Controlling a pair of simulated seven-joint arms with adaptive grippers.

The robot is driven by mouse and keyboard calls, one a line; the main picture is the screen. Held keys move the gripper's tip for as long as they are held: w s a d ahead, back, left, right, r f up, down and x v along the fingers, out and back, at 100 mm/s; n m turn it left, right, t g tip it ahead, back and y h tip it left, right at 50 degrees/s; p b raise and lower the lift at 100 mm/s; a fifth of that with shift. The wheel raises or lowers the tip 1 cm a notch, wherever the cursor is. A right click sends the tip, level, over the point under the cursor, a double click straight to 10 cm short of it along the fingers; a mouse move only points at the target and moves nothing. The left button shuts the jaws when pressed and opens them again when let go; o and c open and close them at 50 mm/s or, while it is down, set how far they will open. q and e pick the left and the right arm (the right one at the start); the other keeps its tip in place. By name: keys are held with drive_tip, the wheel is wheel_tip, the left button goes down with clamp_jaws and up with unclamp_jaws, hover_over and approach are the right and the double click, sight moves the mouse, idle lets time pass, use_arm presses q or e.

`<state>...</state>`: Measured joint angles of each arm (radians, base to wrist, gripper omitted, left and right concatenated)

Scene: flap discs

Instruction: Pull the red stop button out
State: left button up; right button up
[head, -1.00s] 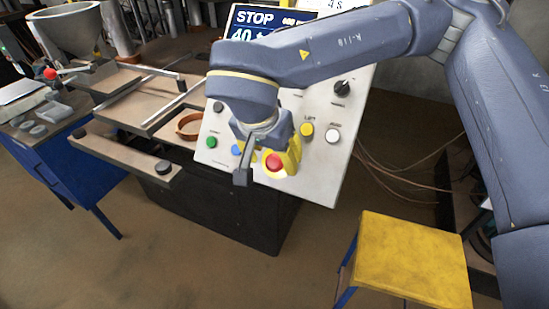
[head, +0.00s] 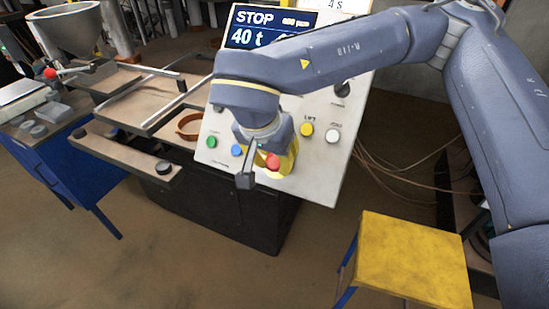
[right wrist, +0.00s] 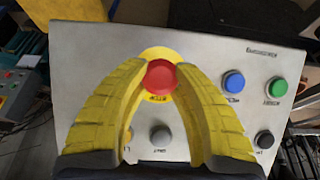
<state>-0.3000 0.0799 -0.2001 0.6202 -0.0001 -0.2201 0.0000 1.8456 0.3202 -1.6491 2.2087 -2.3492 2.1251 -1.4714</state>
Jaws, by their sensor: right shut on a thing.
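The red stop button (head: 272,162) sits low on the sloped grey control panel (head: 322,175), on a yellow round plate. In the right wrist view the red button (right wrist: 160,76) shows between the tips of two yellow ribbed fingers, with the yellow plate (right wrist: 160,52) behind it. My right gripper (right wrist: 163,68) is shut on the red button, one finger on each side. In the head view my right gripper (head: 274,158) partly covers the button and its plate. My left gripper is not in view.
Green (head: 211,142), blue (head: 236,150), yellow (head: 307,129) and white (head: 333,135) buttons sit close around it. A screen (head: 268,30) reads STOP and 40 t. A yellow-topped stool (head: 412,262) stands at the lower right. Cables lie behind the panel.

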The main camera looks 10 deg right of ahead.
clamp_jaws()
drive_tip(key=shift+r, duration=0.1)
drive_tip(key=shift+s+a+r, duration=0.3)
drive_tip(key=shift+s+r, duration=0.15)
drive_tip(key=shift+s, duration=0.1)
drive_tip(key=o, duration=1.1)
unclamp_jaws()
drive_tip(key=shift+r, duration=0.1)
drive_tip(key=v, duration=1.1)
drive_tip(key=shift+s+a+r, duration=0.15)
drive_tip(key=shift+s+r, duration=0.05)
drive_tip(key=shift+r, duration=0.1)
